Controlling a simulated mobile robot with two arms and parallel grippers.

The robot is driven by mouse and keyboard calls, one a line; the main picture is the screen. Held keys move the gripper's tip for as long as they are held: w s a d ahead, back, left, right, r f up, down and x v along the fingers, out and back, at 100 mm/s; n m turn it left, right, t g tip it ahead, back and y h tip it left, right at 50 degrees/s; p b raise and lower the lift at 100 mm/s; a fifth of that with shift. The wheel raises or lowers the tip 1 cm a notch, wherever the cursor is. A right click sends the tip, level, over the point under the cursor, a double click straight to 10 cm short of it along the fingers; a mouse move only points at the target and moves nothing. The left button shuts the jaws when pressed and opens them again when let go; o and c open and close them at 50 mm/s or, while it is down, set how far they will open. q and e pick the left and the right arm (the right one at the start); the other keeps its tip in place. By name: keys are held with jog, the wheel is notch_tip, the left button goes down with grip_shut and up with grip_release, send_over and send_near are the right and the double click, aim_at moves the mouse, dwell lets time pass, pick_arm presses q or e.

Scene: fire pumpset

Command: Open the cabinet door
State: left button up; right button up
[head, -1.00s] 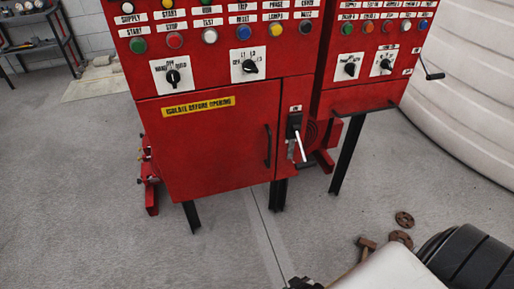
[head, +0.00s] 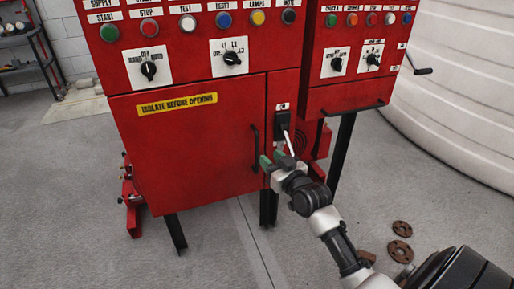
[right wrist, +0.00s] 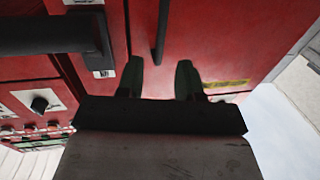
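The red cabinet door (head: 180,155) is shut, flush in its frame, with a yellow "ISOLATE BEFORE OPENING" label (head: 177,104). Its black vertical bar handle (head: 255,140) is near the door's right edge. My right gripper (head: 272,160) is at the handle's lower end, slightly right of it, with green fingers apart. In the right wrist view my right gripper (right wrist: 160,72) is open and empty. The handle (right wrist: 162,30) there lies ahead of the gap between the fingertips; contact cannot be told. My left gripper is not in view.
The isolator switch (head: 283,126), with a pale lever pointing down, is right beside the gripper. Buttons and rotary knobs (head: 149,70) sit above the door. Rusty flanges (head: 401,240) lie on the floor at right. The floor before the cabinet is clear at left.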

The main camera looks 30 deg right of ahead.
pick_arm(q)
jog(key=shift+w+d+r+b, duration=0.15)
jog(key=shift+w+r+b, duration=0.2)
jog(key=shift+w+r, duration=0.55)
pick_arm(e)
jog(key=w, duration=0.8)
jog(key=shift+d, duration=0.15)
grip_shut()
